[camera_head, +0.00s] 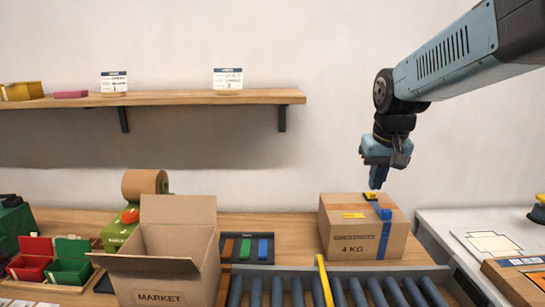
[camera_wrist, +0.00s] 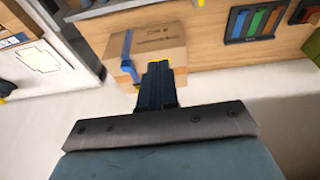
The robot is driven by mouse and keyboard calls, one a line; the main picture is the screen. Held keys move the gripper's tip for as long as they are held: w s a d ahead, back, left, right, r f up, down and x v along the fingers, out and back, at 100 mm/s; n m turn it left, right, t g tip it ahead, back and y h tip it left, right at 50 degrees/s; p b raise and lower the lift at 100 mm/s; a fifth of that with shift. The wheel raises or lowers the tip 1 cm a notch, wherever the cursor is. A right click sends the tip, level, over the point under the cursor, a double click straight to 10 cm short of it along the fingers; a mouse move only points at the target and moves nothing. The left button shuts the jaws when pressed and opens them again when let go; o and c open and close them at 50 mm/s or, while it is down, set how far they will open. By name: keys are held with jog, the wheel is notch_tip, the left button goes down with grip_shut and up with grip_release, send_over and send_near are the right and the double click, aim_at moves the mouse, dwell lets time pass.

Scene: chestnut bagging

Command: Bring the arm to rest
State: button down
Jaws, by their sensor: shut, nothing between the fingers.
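My gripper (camera_head: 376,184) hangs from my blue-grey arm at the right of the head view, fingers pointing down. It is just above or in front of the closed cardboard box (camera_head: 343,221) marked 4 KG; the exact gap is hard to tell. In the wrist view my gripper (camera_wrist: 156,65) has its two dark fingers together with nothing between them. The closed box (camera_wrist: 160,41) is beyond the fingertips, with a blue strap down one side.
An open MARKET carton (camera_head: 168,268) stands left of a roller conveyor (camera_head: 290,292) with a yellow bar (camera_head: 324,281). Red (camera_head: 32,258) and green (camera_head: 70,262) bins are at far left. A wooden shelf (camera_head: 180,98) is on the wall. The air left of my arm is clear.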

jog(key=s+t, duration=0.2)
jog(key=s, duration=1.2)
jog(key=shift+r, duration=0.25)
jog(key=shift+s, duration=0.1)
dwell(0.8)
